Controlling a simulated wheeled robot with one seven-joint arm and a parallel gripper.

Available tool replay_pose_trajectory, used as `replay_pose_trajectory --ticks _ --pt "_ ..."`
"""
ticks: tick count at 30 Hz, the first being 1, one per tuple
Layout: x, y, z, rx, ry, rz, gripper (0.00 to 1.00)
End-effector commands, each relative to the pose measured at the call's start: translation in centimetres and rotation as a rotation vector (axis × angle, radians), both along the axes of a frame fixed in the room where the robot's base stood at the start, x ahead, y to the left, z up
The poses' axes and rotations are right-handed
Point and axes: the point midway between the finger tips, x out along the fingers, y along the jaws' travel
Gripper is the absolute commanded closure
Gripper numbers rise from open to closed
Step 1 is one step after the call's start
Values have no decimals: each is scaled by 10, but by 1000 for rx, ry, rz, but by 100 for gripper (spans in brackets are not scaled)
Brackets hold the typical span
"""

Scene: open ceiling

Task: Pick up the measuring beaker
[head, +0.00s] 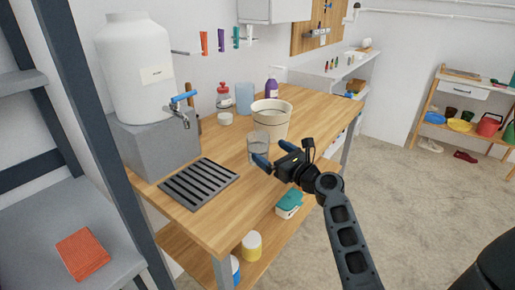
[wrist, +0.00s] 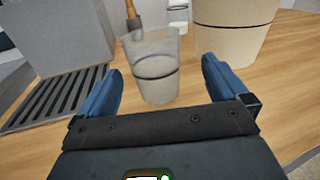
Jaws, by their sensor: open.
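A clear glass beaker (head: 258,148) with a dark line around it stands upright on the wooden workbench (head: 222,215), near its front edge. In the wrist view the beaker (wrist: 157,68) shows straight ahead, framed by the two blue fingers. My gripper (head: 273,154) is open and empty, just in front of the beaker on the room side. In the wrist view my gripper (wrist: 160,80) has a finger on each side of the beaker, with visible gaps. I cannot tell whether the fingertips reach past its near side.
A cream bucket (head: 272,120) stands close behind and right of the beaker. A slatted drain grate (head: 199,184) lies to the left, beside a grey block with a white tap container (head: 138,65). A bluish clear cup (head: 245,97) and a red-lidded jar (head: 223,96) stand farther back.

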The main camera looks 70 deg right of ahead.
Motion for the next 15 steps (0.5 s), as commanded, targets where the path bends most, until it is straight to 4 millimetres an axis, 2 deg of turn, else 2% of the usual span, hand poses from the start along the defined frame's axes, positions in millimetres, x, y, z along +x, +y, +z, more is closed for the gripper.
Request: replay_pose_trajectory --ticks 10,15 --pt "42 -14 2 -1 0 1 0" --pt "55 -21 1 -1 1 1 0"
